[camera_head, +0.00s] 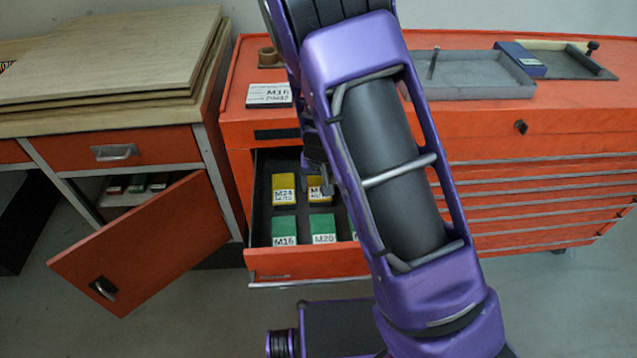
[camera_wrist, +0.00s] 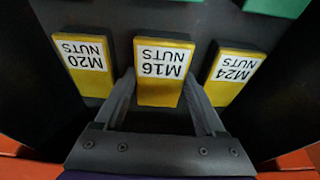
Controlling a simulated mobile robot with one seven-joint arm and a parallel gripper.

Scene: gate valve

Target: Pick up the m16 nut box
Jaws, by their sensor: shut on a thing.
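The yellow M16 nuts box (camera_wrist: 163,70) sits between the two fingers of my gripper (camera_wrist: 165,105) in the wrist view, its white label facing the camera. The fingers are shut on its sides. In the head view the box (camera_head: 315,195) is partly hidden behind my gripper (camera_head: 319,184), in the open drawer (camera_head: 300,264). I cannot tell whether it is raised off the drawer floor.
The yellow M24 nuts box (camera_wrist: 234,75) and M20 nuts box (camera_wrist: 85,62) stand close on either side. Green boxes marked M16 (camera_head: 284,232) and M20 (camera_head: 323,229) stand nearer the drawer front. An open cabinet door (camera_head: 145,240) is at left.

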